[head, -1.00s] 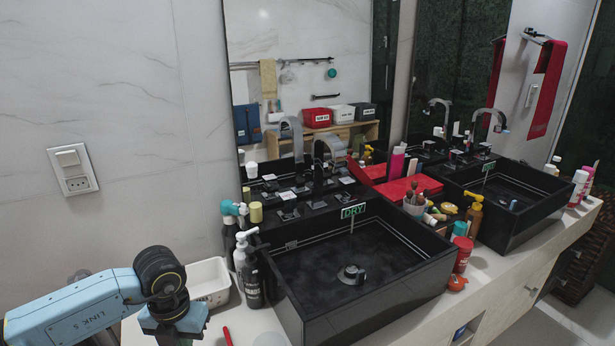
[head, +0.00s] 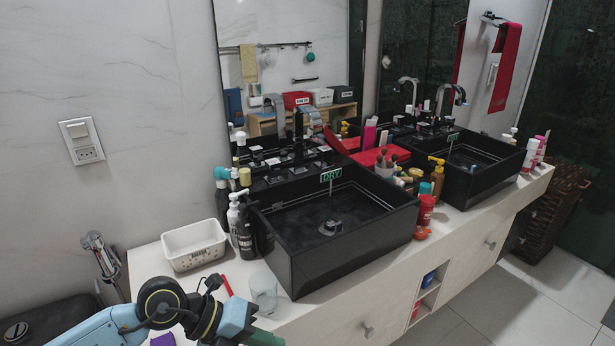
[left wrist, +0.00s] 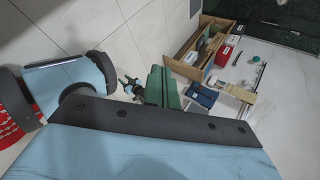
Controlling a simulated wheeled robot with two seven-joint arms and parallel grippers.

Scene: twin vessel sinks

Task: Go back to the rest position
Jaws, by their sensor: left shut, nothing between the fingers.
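My left arm comes in at the bottom left of the head view, with blue links and a dark joint. It is bent in front of the counter's near left end. My left gripper (left wrist: 163,72) shows as two green fingers, close together with nothing between them, beyond the dark band in the left wrist view. In the head view only a bit of green shows at the bottom edge, and the rest is cut off. My right arm and right gripper are in neither view.
A white basket (head: 194,245), a clear glass (head: 263,291) and a red stick-like item (head: 227,285) lie near my arm on the white counter (head: 335,304). Pump bottles (head: 236,222) stand beside the black near sink (head: 297,270). Floor is clear at the lower right.

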